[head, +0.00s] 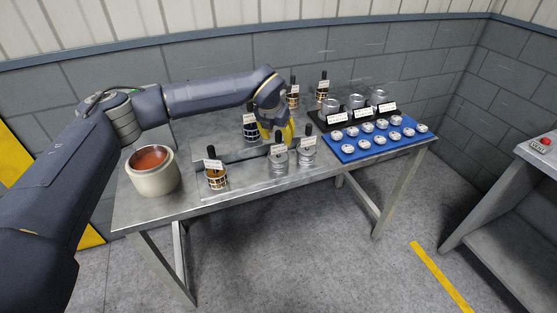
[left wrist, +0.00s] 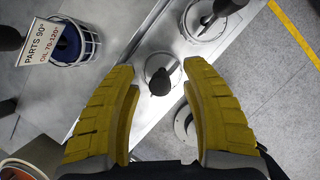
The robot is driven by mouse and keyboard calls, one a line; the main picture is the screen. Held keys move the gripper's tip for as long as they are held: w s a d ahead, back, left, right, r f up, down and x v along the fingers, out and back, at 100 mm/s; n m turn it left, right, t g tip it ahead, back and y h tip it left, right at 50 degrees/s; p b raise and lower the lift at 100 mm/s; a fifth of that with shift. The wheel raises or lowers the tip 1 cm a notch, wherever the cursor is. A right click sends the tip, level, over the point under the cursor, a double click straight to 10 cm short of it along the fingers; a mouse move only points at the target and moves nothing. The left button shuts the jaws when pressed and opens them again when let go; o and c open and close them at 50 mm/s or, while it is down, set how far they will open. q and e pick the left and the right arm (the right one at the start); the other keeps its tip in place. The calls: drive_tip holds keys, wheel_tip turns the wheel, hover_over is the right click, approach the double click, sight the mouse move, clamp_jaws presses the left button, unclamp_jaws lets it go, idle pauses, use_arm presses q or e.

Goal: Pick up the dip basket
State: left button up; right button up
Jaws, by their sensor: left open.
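Several small wire dip baskets with black upright handles and white tags stand on the steel table. One with an orange-brown band (head: 217,179) is at the front left. A dark one (head: 250,132) stands behind it; a blue-filled basket tagged "PARTS 90°" (left wrist: 75,42) shows in the left wrist view. Two more (head: 293,100) (head: 322,94) stand at the back. My left gripper (head: 279,136) has yellow fingers, open and empty, over the middle of the table. In the left wrist view, a black knob (left wrist: 160,82) on a round metal lid lies between its fingertips (left wrist: 158,68). My right gripper is not visible.
Two tagged metal canisters (head: 279,161) (head: 306,155) stand near the front edge of the table (head: 185,207). A pale pot (head: 153,181) with orange-brown contents is at the left. At the right are a blue tray (head: 372,150) of metal parts and a black rack with larger parts.

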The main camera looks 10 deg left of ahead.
use_arm(q)
drive_tip(key=shift+c, duration=0.5)
clamp_jaws()
